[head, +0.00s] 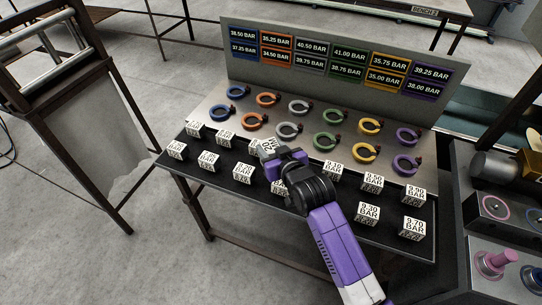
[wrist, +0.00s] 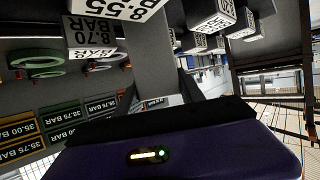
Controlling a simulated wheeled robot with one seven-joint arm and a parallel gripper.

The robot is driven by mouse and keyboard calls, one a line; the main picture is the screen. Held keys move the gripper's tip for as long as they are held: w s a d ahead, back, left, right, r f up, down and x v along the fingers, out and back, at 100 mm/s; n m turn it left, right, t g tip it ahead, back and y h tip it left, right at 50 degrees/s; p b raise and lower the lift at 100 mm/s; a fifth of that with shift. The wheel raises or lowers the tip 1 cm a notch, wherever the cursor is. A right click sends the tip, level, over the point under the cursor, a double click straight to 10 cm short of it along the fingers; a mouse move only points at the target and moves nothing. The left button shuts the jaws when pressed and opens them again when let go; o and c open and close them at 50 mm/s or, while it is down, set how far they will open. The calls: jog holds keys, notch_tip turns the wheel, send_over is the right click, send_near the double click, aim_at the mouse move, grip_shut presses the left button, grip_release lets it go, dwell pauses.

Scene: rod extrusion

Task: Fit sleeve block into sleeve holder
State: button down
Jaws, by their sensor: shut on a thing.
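My gripper (head: 276,153) is over the bench, among the labelled blocks. Other white blocks marked BAR stand in two rows on a black strip, such as one marked 9.10 (head: 333,171). No part is labelled as the sleeve holder; open coloured rings, such as a green one (head: 324,141), stand behind the blocks.
A sign panel (head: 340,62) with coloured pressure labels rises at the back of the bench. A dark frame stand (head: 95,120) is at left. A machine with a pink knob (head: 494,262) borders the bench at right. Open floor (head: 130,255) lies at lower left.

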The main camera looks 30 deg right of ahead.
jog(key=shift+f, duration=1.65)
jog(key=shift+f, duration=0.2)
jog(key=c, duration=0.7)
grip_release()
jog(key=shift+r, duration=0.15)
jog(key=v, duration=1.2)
jog(key=shift+a+r+b, duration=0.1)
jog(key=shift+b, duration=0.2)
